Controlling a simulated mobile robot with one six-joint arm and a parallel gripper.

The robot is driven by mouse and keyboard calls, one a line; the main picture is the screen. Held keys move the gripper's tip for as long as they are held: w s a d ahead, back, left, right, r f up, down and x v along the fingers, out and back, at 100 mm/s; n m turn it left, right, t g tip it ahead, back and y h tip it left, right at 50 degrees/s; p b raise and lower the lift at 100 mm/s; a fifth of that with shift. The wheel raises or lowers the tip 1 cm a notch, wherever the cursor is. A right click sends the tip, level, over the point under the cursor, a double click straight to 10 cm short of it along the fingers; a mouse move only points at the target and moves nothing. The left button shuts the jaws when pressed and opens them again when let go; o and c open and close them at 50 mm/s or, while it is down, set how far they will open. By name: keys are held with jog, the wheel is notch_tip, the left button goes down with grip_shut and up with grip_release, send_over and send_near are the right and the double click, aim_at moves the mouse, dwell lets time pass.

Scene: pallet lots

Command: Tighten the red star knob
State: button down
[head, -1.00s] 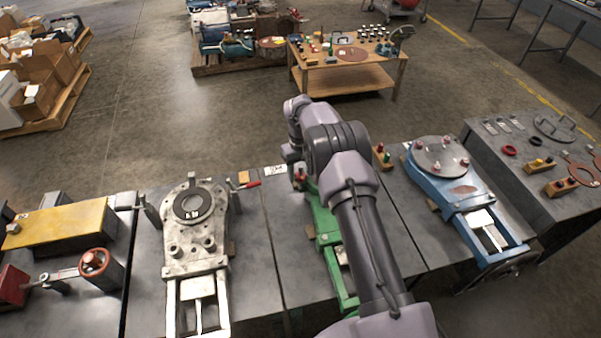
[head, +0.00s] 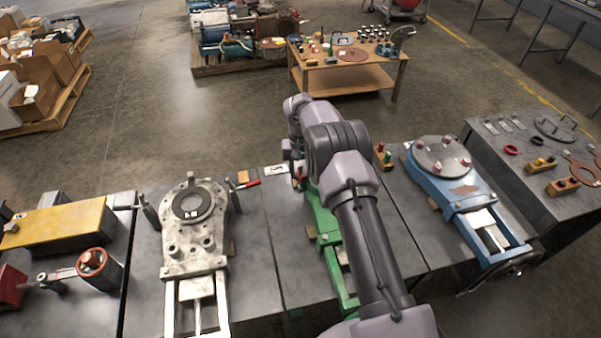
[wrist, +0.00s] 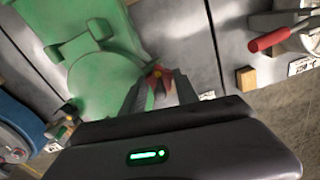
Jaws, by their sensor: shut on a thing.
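The red star knob (wrist: 157,73) shows in the wrist view at the edge of the green valve (wrist: 100,88). It has an orange-yellow centre. My gripper (wrist: 160,80) is shut on it, with one finger on each side. The knob's lower part and its stem are hidden or blurred. In the head view, the green valve (head: 323,222) lies on the grey bench, mostly behind my arm. My gripper is at its far end there, largely covered by my wrist.
A pale metal valve (head: 195,235) stands to the left, with a red-handled tool (head: 248,184) beside it. A blue valve (head: 448,185) with red knobs on its round plate stands to the right. A small wooden block with bottles (head: 383,156) sits between green and blue.

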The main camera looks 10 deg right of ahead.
jog(key=shift+m+b, duration=0.3)
jog(key=shift+m, duration=1.5)
jog(key=c, duration=0.9)
grip_release()
jog(key=shift+r, duration=0.1)
notch_tip(320, 180, up, 17)
jog(key=p, duration=0.6)
jog(key=shift+r, duration=0.1)
